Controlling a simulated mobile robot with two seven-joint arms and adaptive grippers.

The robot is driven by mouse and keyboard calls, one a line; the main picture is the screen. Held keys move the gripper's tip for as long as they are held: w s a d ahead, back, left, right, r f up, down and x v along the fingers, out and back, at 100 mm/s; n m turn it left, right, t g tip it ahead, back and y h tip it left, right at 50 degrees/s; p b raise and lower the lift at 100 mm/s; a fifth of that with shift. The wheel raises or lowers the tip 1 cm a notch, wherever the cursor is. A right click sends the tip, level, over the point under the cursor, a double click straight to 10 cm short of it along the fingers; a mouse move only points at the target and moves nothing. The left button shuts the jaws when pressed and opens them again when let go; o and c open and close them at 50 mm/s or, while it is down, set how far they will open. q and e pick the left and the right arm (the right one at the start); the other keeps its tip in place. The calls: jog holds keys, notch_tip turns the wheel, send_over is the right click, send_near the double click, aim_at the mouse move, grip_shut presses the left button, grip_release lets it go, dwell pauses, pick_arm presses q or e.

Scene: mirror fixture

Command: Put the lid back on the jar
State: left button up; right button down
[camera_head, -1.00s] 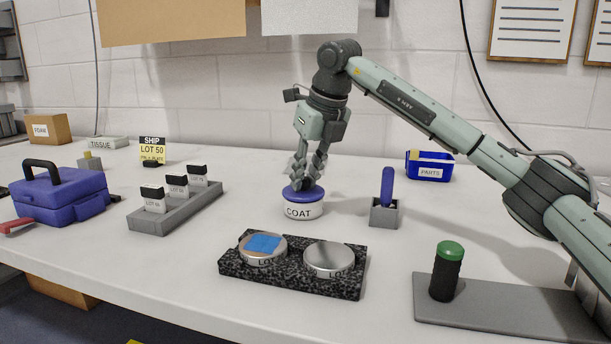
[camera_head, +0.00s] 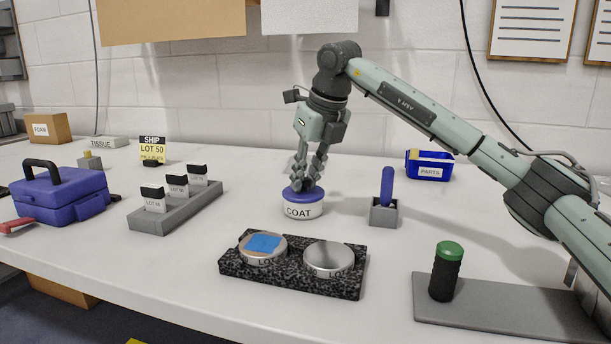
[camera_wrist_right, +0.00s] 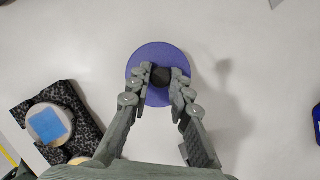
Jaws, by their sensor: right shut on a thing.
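The white jar (camera_head: 303,210) labelled COAT stands upright on the table. Its blue lid (camera_head: 294,194) sits on top of the jar, and its rim looks level. In the right wrist view the lid (camera_wrist_right: 146,54) is a blue disc with a dark knob (camera_wrist_right: 161,74) in the middle. My right gripper (camera_head: 308,185) points down onto the lid from above. In the wrist view its fingers (camera_wrist_right: 161,76) are shut on the dark knob. The jar body is hidden under the lid in the wrist view. My left gripper does not show.
A speckled block (camera_head: 292,284) with two round metal discs, one bearing a blue square (camera_head: 263,243), lies in front. A grey holder with a blue handle (camera_head: 387,185) stands close right of the jar. A rack of labelled bottles (camera_head: 176,215) and a blue toolbox (camera_head: 62,196) stand left.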

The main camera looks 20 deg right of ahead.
dwell(0.6)
dwell(0.3)
jog(key=c, duration=0.8)
grip_release()
jog(key=shift+c, duration=0.2)
jog(key=shift+r+p, duration=2)
jog(key=shift+r, duration=1.5)
